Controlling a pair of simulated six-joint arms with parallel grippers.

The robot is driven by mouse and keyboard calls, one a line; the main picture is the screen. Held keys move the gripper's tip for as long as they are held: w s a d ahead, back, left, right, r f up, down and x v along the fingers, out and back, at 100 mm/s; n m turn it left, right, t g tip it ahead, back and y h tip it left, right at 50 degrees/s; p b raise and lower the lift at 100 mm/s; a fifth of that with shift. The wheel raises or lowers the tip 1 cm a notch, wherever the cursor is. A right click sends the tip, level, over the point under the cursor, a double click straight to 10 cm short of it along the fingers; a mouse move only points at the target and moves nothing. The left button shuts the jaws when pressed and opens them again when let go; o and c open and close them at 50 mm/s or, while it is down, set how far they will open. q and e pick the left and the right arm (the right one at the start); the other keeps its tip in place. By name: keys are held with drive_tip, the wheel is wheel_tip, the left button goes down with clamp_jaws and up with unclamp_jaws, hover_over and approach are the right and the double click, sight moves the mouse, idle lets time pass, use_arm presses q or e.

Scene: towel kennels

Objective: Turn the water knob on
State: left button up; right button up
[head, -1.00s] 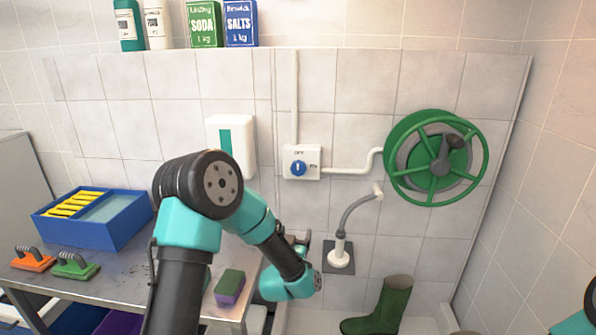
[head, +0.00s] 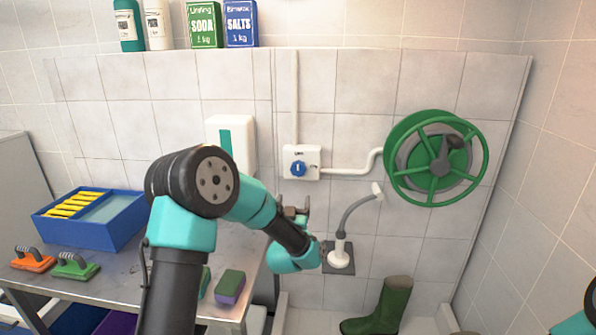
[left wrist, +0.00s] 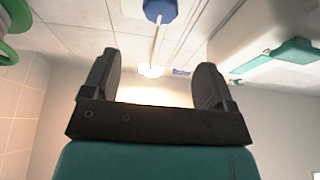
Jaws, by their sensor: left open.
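The water knob (head: 298,168) is a blue dial on a white box (head: 311,152) on the tiled wall. It also shows at the top of the left wrist view (left wrist: 160,10), beyond the fingers. My left gripper (head: 296,208) is open and empty, pointing up just below the knob and apart from it. In the left wrist view its two dark fingers (left wrist: 155,85) stand wide apart with nothing between them. Part of my right arm shows at the lower right edge of the head view; its gripper is out of the picture.
A white pipe runs from the box to a green hose reel (head: 436,157). A grey hose with a white nozzle (head: 340,258) hangs below. A white dispenser (head: 231,145) is left of the box. A metal table (head: 165,270) holds a blue tray (head: 120,222) and brushes.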

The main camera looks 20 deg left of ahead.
sight(298, 170)
use_arm(q)
drive_tip(key=x, duration=1.3)
drive_tip(key=shift+w+a+r, duration=0.1)
drive_tip(key=shift+w+r, duration=0.05)
drive_tip(key=shift+w, duration=0.2)
drive_tip(key=shift+c, duration=0.4)
drive_tip(key=c, duration=0.8)
